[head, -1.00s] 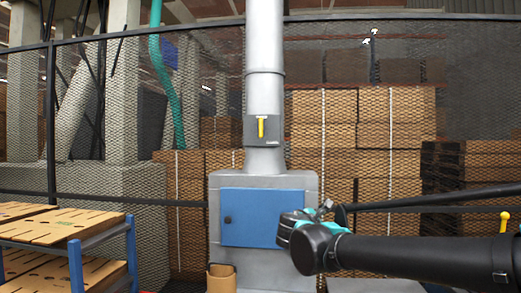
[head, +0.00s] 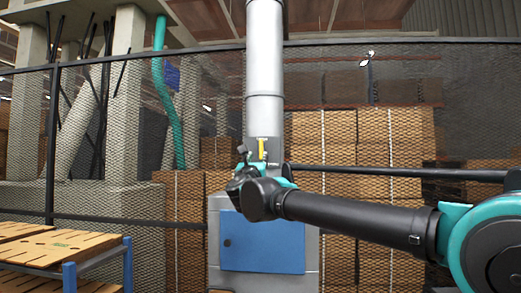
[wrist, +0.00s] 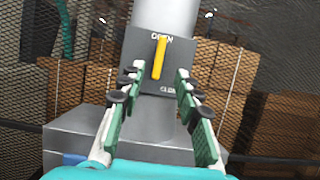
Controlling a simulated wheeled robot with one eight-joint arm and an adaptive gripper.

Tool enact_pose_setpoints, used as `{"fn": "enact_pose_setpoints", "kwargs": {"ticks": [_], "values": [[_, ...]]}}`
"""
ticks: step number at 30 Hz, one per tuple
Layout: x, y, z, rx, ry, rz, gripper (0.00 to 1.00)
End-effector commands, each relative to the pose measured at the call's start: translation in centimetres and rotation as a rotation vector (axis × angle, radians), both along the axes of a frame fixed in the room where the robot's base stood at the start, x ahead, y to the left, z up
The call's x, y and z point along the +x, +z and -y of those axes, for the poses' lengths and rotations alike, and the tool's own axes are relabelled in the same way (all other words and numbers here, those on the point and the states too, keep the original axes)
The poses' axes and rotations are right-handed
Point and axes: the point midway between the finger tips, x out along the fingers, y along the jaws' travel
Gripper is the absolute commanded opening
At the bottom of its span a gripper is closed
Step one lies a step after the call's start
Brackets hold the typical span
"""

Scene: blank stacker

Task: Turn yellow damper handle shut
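The yellow damper handle (head: 262,148) is on a dark plate on the grey vertical duct (head: 264,60). In the wrist view the handle (wrist: 159,58) stands nearly upright, its upper end by the word "OPEN" on the plate (wrist: 182,52). In the head view my gripper (head: 245,165) is in front of the duct and hides the lower part of the plate.
A grey cabinet with a blue door (head: 262,243) stands under the duct. A mesh fence (head: 110,190) and stacked cardboard (head: 370,140) are behind. A rack with brown boards (head: 50,247) is at the lower left. A dark rail (head: 400,171) runs at the right.

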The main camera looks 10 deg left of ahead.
Motion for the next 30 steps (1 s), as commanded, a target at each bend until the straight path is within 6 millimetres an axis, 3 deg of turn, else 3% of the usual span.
{"fn": "enact_pose_setpoints", "kwargs": {"ticks": [9, 15, 21, 30], "values": [[5.9, 2.4, 0.1, 0.001, -0.002, 0.0, 0.33], [8.5, 3.5, 0.0, 0.0, -0.001, 0.0, 0.33], [9.6, 3.9, 0.1, 0.001, -0.001, -0.001, 0.33], [9.7, 3.9, 0.0, 0.001, 0.0, -0.001, 0.31]]}}
